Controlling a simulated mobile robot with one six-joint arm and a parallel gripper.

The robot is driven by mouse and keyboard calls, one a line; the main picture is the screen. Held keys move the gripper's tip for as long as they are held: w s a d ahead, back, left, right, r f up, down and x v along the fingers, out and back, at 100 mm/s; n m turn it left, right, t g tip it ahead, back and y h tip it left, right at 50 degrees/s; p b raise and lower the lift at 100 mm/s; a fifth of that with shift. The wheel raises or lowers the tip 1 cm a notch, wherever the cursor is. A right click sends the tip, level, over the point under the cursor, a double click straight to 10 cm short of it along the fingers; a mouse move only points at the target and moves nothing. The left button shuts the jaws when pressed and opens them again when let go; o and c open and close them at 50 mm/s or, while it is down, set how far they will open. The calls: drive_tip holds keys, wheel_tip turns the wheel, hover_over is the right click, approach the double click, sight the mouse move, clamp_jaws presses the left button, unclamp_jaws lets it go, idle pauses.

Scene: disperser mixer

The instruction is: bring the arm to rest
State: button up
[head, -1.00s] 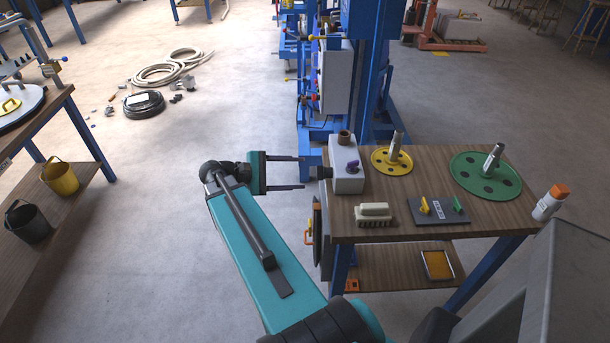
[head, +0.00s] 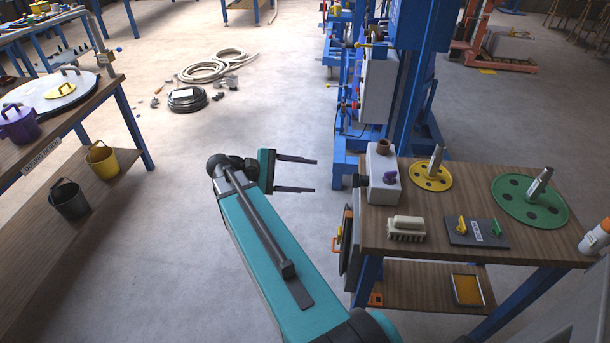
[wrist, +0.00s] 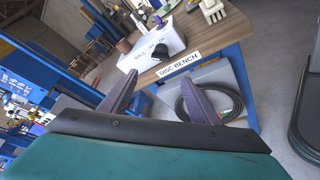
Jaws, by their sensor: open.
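My gripper (head: 302,174) is open and empty in the head view, with its two dark fingers apart and pointing right. It hangs over bare floor left of the wooden disc bench (head: 405,240), clear of the bench and of the white box (head: 383,177) on it. My teal arm reaches up from the bottom of the head view. In the wrist view, the two fingers (wrist: 162,98) stand apart, with the white box (wrist: 150,47) and the bench's "DISC BENCH" label (wrist: 179,64) beyond them.
The blue mixer machine (head: 415,70) stands behind. At left is another bench with a purple pot (head: 18,124). A hose coil (head: 216,67) lies on the floor. Floor between the benches is free.

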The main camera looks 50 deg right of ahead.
drive_tip(key=s+a+f+n+t+y, duration=0.1)
drive_tip(key=s+a+f+n, duration=0.1)
drive_tip(key=a+f, duration=0.55)
drive_tip(key=s+a+f+n+y, duration=0.15)
drive_tip(key=a+f, duration=0.25)
drive_tip(key=f, duration=0.7)
drive_tip(key=s+a+f+n+t, duration=0.1)
drive_tip(key=s+a+f+n, duration=0.15)
drive_tip(key=a+f, duration=0.45)
drive_tip(key=s+a+f+m+y, duration=0.1)
drive_tip(key=s+a+f+y, duration=0.2)
drive_tip(key=s+a+f, duration=0.4)
drive_tip(key=s+a+f+m+y, duration=0.2)
drive_tip(key=s+a+f, duration=0.15)
drive_tip(key=f, duration=0.45)
drive_tip(key=w+a+f+m+t+y, duration=0.1)
drive_tip(key=a+f+m+y, duration=0.2)
drive_tip(key=a, duration=0.5)
drive_tip(key=shift+w+f+m+y, duration=0.3)
drive_tip(key=shift+f+m+y, duration=0.1)
drive_tip(key=shift+y, duration=0.15)
drive_tip(key=shift+a, duration=0.1)
